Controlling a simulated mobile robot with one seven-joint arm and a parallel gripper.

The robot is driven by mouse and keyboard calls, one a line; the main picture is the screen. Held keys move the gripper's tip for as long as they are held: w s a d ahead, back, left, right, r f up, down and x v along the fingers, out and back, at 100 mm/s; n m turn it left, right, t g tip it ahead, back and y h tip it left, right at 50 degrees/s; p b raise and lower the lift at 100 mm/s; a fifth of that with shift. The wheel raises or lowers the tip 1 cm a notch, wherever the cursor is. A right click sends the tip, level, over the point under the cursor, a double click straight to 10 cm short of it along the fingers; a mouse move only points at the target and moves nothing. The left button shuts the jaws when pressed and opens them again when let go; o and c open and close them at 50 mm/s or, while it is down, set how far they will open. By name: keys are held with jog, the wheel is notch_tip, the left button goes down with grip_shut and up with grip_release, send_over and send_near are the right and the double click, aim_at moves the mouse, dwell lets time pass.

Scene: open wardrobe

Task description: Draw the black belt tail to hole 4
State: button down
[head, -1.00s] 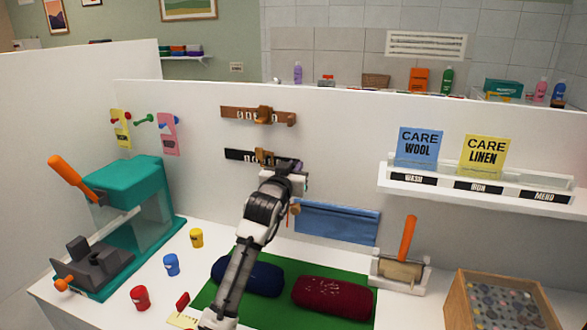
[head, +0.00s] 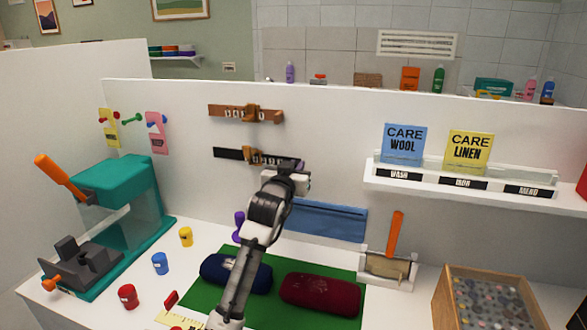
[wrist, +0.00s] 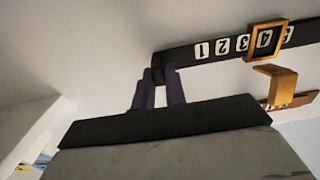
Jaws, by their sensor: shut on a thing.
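The black belt (head: 231,154) hangs across the white back panel, below a brown belt. In the wrist view the black belt (wrist: 185,54) appears upside down, with a row of white number labels. Its gold buckle frame (wrist: 249,42) surrounds a label that looks like 4; labels 1, 2 and 3 lie between the buckle and the tail end. My gripper (wrist: 157,82) is shut on the tail end with its dark fingers. In the head view my gripper (head: 298,168) is at the belt's right end, partly hidden by my wrist.
The brown belt (head: 228,112) is just above. A blue cloth pocket (head: 335,220) is right of my arm, and a card shelf (head: 470,184) further right. Blue and red rolls (head: 320,294) lie on a green mat below. A teal press (head: 125,215) stands left.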

jog(key=c, duration=1.4)
grip_release()
jog(key=shift+a, duration=0.1)
jog(key=shift+c, duration=0.2)
jog(key=b+v, duration=0.5)
jog(key=v, duration=0.8)
jog(key=shift+s, duration=0.35)
jog(key=shift+a+r, duration=0.1)
jog(key=shift+a, duration=0.05)
